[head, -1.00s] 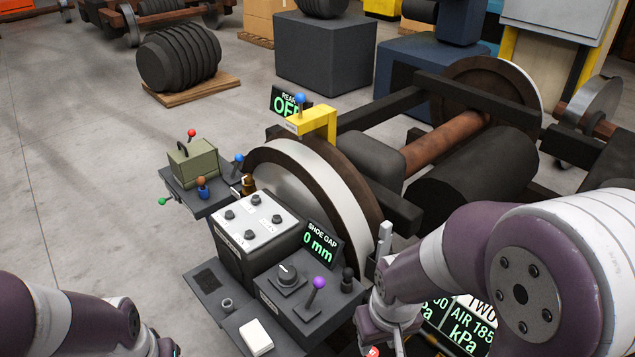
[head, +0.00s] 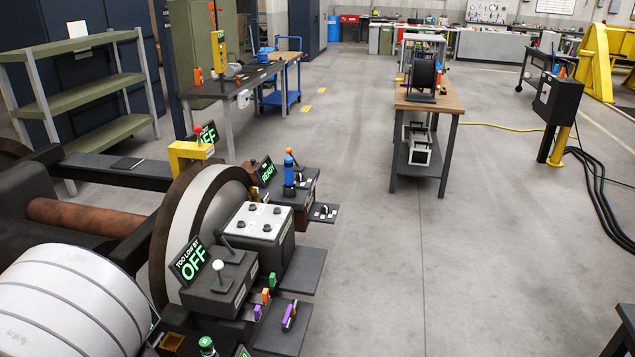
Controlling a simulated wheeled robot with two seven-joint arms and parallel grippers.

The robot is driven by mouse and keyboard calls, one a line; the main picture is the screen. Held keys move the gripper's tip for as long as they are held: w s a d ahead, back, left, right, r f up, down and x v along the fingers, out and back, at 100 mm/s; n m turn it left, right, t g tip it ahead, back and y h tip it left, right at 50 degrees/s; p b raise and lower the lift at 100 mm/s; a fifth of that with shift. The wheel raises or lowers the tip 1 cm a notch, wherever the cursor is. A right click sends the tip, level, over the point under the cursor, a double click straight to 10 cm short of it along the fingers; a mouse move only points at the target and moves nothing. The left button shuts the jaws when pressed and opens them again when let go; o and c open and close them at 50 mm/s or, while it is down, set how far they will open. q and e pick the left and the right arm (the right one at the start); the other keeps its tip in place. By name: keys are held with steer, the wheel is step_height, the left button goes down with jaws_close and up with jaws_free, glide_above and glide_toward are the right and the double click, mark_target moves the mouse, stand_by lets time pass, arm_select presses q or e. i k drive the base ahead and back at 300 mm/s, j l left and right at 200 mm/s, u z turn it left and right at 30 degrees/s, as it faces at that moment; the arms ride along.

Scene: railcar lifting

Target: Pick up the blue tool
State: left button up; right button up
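An upright blue tool-like object (head: 289,181) with a small orange top stands on a dark shelf (head: 306,186) beside the wheel, near a green "READY" display (head: 265,171). It looks free of any gripper. Neither of my grippers shows in the head view now. A white banded rounded shape, perhaps one of my arm links, fills the lower left and hides part of the axle.
The rail wheel (head: 192,212) and a grey-topped control box (head: 256,221) stand at left. Small orange, green and purple-handled items sit below the box. A wood-topped table (head: 455,104) stands mid-floor.

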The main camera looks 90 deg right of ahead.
mark_target(288, 161)
steer(key=z, duration=2.75)
steer(key=u, duration=0.3)
steer(key=i+l+u, duration=0.25)
steer(key=u, duration=0.2)
steer(key=i+l+u, duration=0.3)
steer(key=u, duration=0.15)
steer(key=i+l+u, duration=0.15)
steer(key=l+u, duration=0.3)
steer(key=i+l, duration=0.15)
steer(key=l, duration=0.3)
steer(key=i+l+u, duration=0.1)
steer(key=l, duration=0.3)
steer(key=i+l, duration=0.1)
steer(key=l, duration=0.35)
steer(key=i+l+u, duration=0.1)
steer(key=l, duration=0.35)
steer(key=i+l, duration=0.1)
steer(key=l, duration=0.35)
steer(key=i+l+u, duration=0.1)
steer(key=l, duration=0.35)
